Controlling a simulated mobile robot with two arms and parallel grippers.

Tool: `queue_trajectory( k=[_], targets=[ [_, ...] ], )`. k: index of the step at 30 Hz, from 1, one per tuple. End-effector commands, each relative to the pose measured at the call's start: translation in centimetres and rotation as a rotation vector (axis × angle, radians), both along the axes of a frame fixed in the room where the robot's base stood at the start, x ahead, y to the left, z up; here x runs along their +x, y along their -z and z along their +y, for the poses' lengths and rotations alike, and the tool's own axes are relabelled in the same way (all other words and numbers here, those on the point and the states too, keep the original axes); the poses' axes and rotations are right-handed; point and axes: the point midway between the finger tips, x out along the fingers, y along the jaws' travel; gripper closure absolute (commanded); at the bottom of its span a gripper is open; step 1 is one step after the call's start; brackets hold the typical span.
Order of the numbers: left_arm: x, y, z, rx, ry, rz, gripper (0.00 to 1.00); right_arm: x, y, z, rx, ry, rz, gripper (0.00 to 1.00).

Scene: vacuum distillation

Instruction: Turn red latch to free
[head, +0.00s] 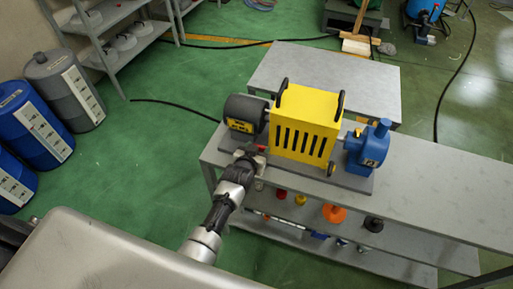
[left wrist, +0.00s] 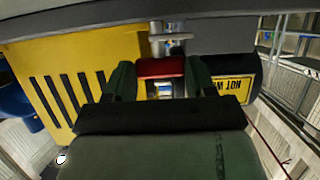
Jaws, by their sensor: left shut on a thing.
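The red latch (left wrist: 161,67) sits between the two dark fingers of my left gripper (left wrist: 160,84) in the left wrist view. The gripper is shut on it. In the head view my left gripper (head: 252,160) reaches the front of the machine, and a bit of the red latch (head: 261,149) shows beside its tip. The latch lies between the yellow slotted housing (head: 305,122) and the dark grey motor (head: 245,112). Most of the latch is hidden by the gripper in the head view. My right gripper is not in either view.
A blue pump part (head: 368,146) stands right of the yellow housing. The machine rests on a grey bench (head: 430,185), bare to the right. A lower shelf holds an orange part (head: 333,213) and other small parts. Blue and grey drums (head: 64,85) stand far left.

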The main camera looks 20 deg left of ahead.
Motion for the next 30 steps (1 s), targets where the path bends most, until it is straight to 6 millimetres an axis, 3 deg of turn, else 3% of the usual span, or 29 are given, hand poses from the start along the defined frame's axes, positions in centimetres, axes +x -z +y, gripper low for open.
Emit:
queue_trajectory(
  k=[15,16,20,30],
  targets=[
    [0.02,0.00,-0.05,-0.002,-0.022,-0.001,0.68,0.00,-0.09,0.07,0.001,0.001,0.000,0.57],
    [0.02,0.00,-0.05,-0.002,-0.021,-0.001,0.42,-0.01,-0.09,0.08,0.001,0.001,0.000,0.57],
    [0.03,-0.02,-0.05,-0.001,-0.021,-0.001,0.22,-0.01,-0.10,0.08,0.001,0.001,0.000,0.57],
    [-0.16,-0.09,-0.02,0.000,-0.021,-0.001,0.19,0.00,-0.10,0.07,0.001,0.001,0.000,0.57]
  ],
)
